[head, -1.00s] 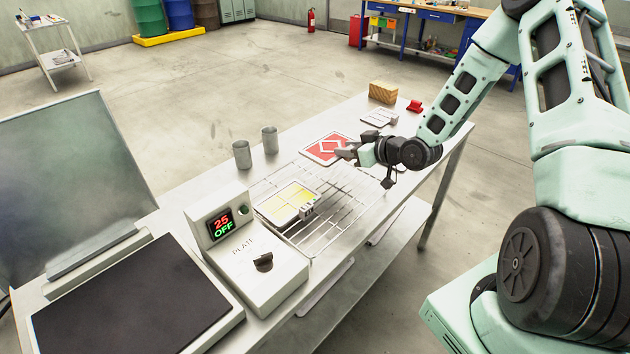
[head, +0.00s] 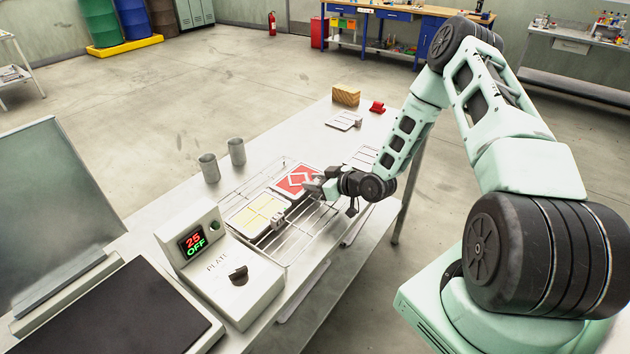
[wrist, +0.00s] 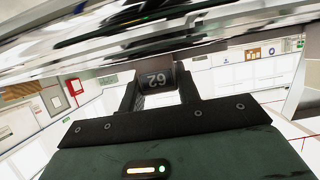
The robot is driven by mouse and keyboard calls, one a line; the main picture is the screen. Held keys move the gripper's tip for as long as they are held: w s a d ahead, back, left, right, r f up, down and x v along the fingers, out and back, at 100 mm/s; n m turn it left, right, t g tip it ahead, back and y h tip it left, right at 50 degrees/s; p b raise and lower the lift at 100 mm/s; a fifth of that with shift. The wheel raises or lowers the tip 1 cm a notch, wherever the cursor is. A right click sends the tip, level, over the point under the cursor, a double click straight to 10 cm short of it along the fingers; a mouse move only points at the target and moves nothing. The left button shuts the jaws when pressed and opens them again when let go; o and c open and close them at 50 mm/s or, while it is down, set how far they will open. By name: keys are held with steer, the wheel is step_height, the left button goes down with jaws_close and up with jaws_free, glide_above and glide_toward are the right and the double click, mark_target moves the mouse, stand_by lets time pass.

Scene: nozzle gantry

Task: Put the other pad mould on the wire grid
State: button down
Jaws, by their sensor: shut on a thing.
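The red pad mould (head: 298,181) with a white diamond pattern is over the far half of the wire grid (head: 291,246), beside the yellow pad mould (head: 256,213), which lies on the grid. My gripper (head: 314,187) is shut on the red mould's near right edge. In the wrist view my gripper (wrist: 160,92) has its fingers on both sides of a dark tab (wrist: 157,79) marked 62. The red mould looks about level. I cannot tell whether its underside touches the wires.
The plate unit (head: 220,270), reading 25 and OFF, stands left of the grid. Two grey cups (head: 236,152) stand behind it. A flat grey mould (head: 344,121), a wooden block (head: 346,95) and a red object (head: 377,107) sit at the table's far end.

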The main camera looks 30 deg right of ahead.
steer(key=shift+f, duration=0.2)
steer(key=c, duration=1)
jaws_free()
steer(key=shift+r, duration=0.15)
